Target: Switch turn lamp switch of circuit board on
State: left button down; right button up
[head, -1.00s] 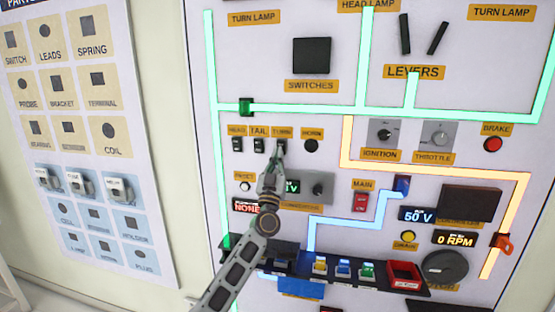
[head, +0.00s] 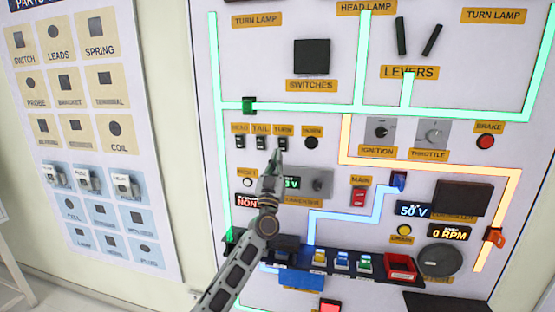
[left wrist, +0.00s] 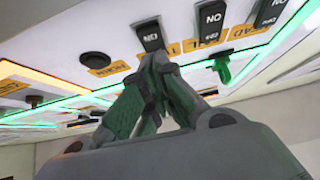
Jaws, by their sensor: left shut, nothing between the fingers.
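The circuit board (head: 340,180) is a white upright panel with glowing lines and yellow labels. The turn lamp switch (head: 283,143) is a small black rocker below the TURN label, in a row with the HEAD and TAIL switches. My left gripper (head: 280,158) is shut and empty, its fingertips at the lower edge of the turn switch. In the left wrist view the closed fingertips (left wrist: 152,62) are close to the turn switch (left wrist: 148,36); I cannot tell whether they touch it. My right gripper is not in view.
The head switch (head: 240,142) and tail switch (head: 261,142) are just left of the turn switch, and the round black horn button (head: 311,143) is just right. A shelf with coloured blocks and a red tray (head: 400,266) juts out lower down.

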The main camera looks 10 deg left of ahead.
pick_arm(q)
jog(key=w+f+b+v, duration=0.1)
jog(key=v, duration=0.9)
jog(key=shift+f+b, duration=0.35)
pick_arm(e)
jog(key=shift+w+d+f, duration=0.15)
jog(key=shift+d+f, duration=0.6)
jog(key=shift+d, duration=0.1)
